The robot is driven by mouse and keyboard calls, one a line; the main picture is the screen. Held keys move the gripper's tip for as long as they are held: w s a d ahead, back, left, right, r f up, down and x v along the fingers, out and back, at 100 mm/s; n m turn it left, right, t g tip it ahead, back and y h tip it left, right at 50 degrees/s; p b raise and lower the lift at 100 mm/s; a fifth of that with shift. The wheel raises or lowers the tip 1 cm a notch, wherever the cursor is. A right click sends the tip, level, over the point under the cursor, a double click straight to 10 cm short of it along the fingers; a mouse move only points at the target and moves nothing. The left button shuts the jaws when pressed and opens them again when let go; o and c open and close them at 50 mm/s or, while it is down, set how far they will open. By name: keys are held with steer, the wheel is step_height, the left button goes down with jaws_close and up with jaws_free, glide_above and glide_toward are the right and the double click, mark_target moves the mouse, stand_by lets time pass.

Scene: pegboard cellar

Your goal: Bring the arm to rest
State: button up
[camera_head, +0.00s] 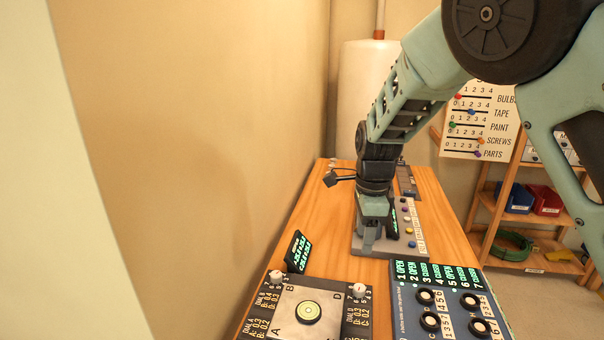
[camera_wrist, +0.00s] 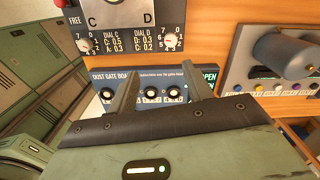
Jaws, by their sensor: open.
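My arm reaches over the wooden bench from the upper right in the head view. My gripper (camera_head: 374,238) points down near the grey panel with coloured buttons, and I cannot tell in this view whether it touches anything. In the wrist view my gripper (camera_wrist: 163,92) is open. Its two fingers stand well apart with nothing between them, in front of the dark blue panel with black knobs (camera_wrist: 152,94).
A wall lies left. A white tank (camera_head: 362,80) and a shelf (camera_head: 520,265) with bins stand behind.

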steer(key=s+a+r+n, duration=0.2)
steer(key=s+n, duration=1.1)
steer(key=s, duration=0.2)
steer(key=s+a+r+n, duration=0.2)
steer(key=s+n, duration=1.2)
steer(key=s, duration=0.2)
steer(key=shift+s+a+r, duration=0.15)
steer(key=shift+s+a, duration=0.15)
steer(key=shift+a, duration=0.1)
